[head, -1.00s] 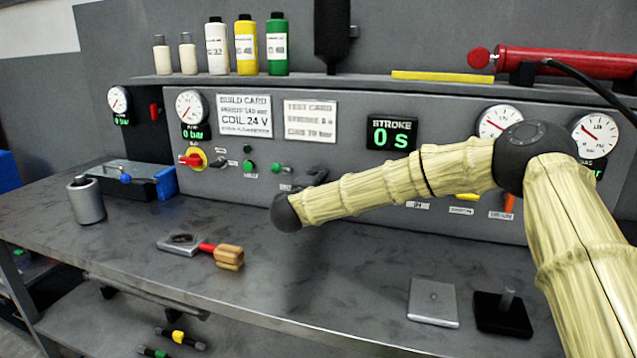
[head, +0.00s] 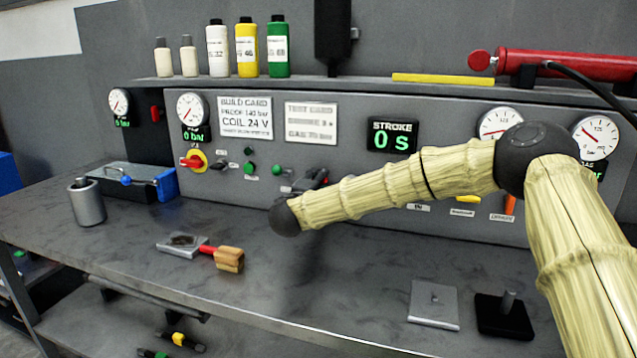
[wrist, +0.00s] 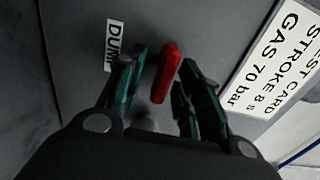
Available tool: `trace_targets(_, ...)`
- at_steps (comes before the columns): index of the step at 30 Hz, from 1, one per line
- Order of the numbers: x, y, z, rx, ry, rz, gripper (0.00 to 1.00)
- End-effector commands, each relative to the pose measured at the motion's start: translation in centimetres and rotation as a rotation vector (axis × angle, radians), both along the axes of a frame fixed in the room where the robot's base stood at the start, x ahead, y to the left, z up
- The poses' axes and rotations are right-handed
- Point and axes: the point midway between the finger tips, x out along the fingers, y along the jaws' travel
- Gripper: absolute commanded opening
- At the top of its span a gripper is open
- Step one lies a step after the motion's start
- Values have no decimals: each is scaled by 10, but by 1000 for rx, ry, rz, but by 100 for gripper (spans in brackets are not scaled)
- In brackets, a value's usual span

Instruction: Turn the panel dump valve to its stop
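The dump valve's red handle (wrist: 166,72) shows in the wrist view on the grey panel, beside a label (wrist: 115,45) whose visible letters read "DUM". My gripper (wrist: 163,62) is open, with one finger on each side of the handle. A gap shows between the left finger and the handle; the right finger is close to it, and I cannot tell whether they touch. In the head view my gripper (head: 314,181) is a dark shape at the panel, partly behind my arm. The dump valve is hidden there.
The test card (head: 311,123) hangs above my gripper; the stroke display (head: 392,138) reads 0 s. A red and yellow switch (head: 195,161) and green buttons (head: 277,169) sit to the left.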

Motion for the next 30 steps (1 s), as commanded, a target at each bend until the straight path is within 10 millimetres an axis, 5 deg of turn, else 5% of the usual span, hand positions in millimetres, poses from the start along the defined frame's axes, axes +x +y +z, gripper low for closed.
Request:
trace_targets(18, -94, 31, -1, -2, 2, 3, 35)
trace_targets(30, -108, 35, -1, -1, 3, 1, 35)
